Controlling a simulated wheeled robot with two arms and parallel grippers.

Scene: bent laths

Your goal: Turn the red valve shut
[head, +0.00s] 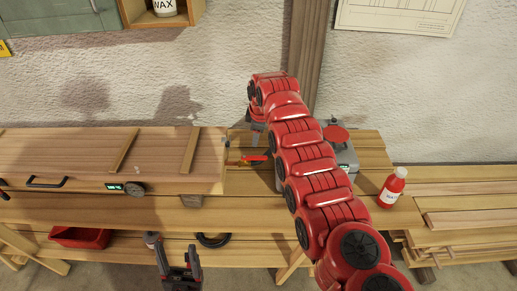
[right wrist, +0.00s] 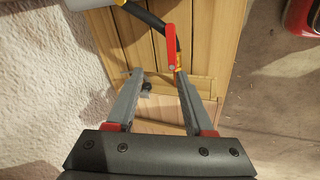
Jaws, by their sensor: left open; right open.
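The red valve (head: 257,158) is a small lever on a brass fitting, just right of the long wooden box (head: 60,148) on the bench. In the right wrist view the red lever (right wrist: 171,48) stands beyond the fingertips, close to the right-hand one, with a black hose beside it. My right gripper (right wrist: 158,72) is open with nothing between its fingers. In the head view it hangs above the valve, partly hidden by my own arm. I cannot tell whether it touches the lever. My left gripper (head: 180,252) is open and empty, low in front of the bench.
A grey boiler (head: 347,158) with a red cap stands right of the valve, partly behind my right arm. A red bottle (head: 391,188) stands at the bench's right. Below are a red bin (head: 80,237) and a black coil (head: 213,241). Planks (head: 470,218) lie at right.

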